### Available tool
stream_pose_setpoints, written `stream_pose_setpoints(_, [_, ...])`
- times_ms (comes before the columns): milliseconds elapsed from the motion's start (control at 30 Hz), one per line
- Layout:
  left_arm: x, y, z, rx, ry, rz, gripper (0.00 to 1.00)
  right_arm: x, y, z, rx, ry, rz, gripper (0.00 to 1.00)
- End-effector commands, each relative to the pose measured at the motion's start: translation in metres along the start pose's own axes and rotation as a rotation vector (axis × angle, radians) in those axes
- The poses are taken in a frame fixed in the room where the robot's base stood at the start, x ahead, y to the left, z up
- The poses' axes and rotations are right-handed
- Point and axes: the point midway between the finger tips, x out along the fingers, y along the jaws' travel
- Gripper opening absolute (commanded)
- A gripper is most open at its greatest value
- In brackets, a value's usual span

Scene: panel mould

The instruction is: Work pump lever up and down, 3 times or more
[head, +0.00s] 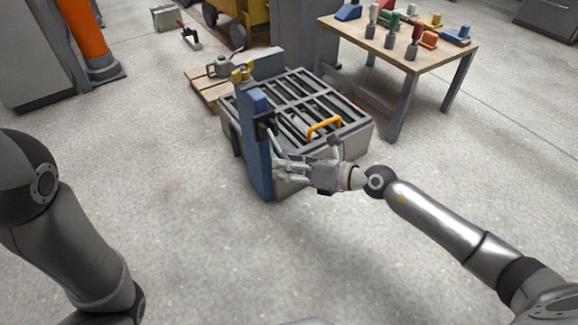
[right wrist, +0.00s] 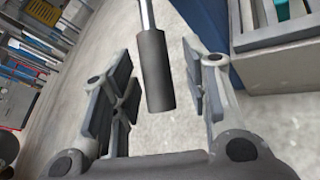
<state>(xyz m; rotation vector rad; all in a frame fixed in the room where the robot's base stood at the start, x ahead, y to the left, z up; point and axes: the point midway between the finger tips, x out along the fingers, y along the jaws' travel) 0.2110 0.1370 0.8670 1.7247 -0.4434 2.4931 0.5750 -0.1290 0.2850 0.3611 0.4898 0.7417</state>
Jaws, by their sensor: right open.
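The pump lever (head: 274,141) is a thin metal rod that slopes down from a black bracket (head: 264,125) on a blue upright post (head: 257,160). In the right wrist view its dark cylindrical grip (right wrist: 153,72) hangs between my two fingers, with clear space on both sides. My right gripper (head: 279,169) is open at the lever's end, in front of the post. It also shows in the right wrist view (right wrist: 160,88), its fingers spread around the grip without closing on it. My left gripper is out of view; only my left arm shows.
A grey grated unit (head: 358,134) with an orange handle (head: 324,128) stands behind and right of the post. A wooden table (head: 440,55) with several coloured tools is at the upper right. A wooden pallet (head: 200,84) lies behind. The floor on the left is clear.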

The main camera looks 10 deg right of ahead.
Motion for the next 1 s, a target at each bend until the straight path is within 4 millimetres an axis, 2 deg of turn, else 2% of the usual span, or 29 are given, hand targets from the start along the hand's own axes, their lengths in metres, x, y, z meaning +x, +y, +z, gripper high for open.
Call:
stream_pose_setpoints(167, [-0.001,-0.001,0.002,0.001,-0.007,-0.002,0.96,-0.005,0.000,0.000,0.000,0.000,0.000,0.42])
stream_pose_setpoints(267, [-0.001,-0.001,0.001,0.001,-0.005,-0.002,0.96,-0.017,-0.001,-0.001,0.001,0.002,-0.002,0.42])
stream_pose_setpoints(500, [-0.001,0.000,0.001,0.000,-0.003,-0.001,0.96,-0.069,-0.001,-0.003,0.001,0.006,-0.003,0.42])
stream_pose_setpoints(700, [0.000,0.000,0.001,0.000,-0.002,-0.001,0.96,-0.101,-0.001,-0.002,0.003,0.003,-0.002,0.42])
stream_pose_setpoints(1000, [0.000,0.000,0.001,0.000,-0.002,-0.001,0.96,-0.119,0.000,0.000,0.000,0.001,0.000,0.42])
